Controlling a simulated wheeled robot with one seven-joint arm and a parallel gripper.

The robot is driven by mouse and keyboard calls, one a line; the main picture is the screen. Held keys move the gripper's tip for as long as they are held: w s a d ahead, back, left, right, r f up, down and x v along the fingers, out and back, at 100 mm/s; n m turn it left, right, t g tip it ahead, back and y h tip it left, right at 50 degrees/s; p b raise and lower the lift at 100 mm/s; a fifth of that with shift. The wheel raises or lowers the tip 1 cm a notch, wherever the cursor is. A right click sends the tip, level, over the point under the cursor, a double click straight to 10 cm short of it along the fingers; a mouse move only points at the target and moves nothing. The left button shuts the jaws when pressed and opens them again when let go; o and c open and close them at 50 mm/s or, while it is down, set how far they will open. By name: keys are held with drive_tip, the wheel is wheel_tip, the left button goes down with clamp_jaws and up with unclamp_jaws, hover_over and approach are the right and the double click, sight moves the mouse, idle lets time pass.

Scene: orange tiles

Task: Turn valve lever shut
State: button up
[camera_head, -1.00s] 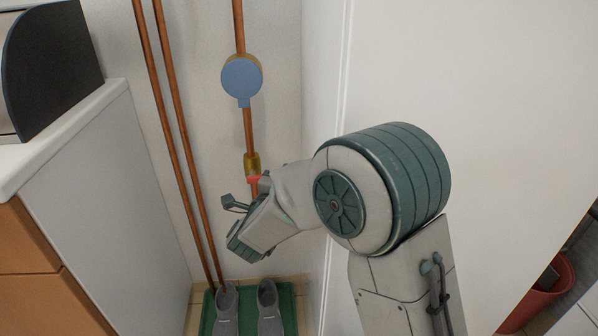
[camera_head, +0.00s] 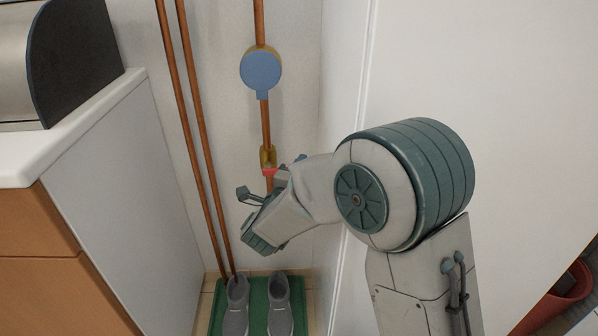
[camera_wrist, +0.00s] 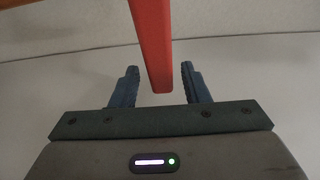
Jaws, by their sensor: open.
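The red valve lever (camera_head: 270,172) shows in the head view as a short red piece at the brass valve body (camera_head: 267,156) on a single copper pipe. Much of it is hidden by my gripper. In the wrist view the lever (camera_wrist: 153,45) comes down from the top, and its free end lies between my two fingers. My gripper (camera_wrist: 159,72) is open, with a visible gap between the lever and each finger. In the head view my gripper (camera_head: 272,176) is at the valve, below the blue round meter.
The blue meter (camera_head: 261,69) sits on the same pipe above the valve. Two copper pipes (camera_head: 190,120) run down on the left. A white-topped cabinet (camera_head: 110,180) stands left, a white wall panel (camera_head: 450,80) right. Grey shoes (camera_head: 281,305) stand on a green mat (camera_head: 259,316) below.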

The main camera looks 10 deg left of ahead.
drive_tip(key=s+a+p, duration=0.2)
drive_tip(key=s+p, duration=0.1)
drive_tip(key=s, duration=1)
drive_tip(key=shift+s, duration=0.3)
drive_tip(key=shift+a, duration=0.1)
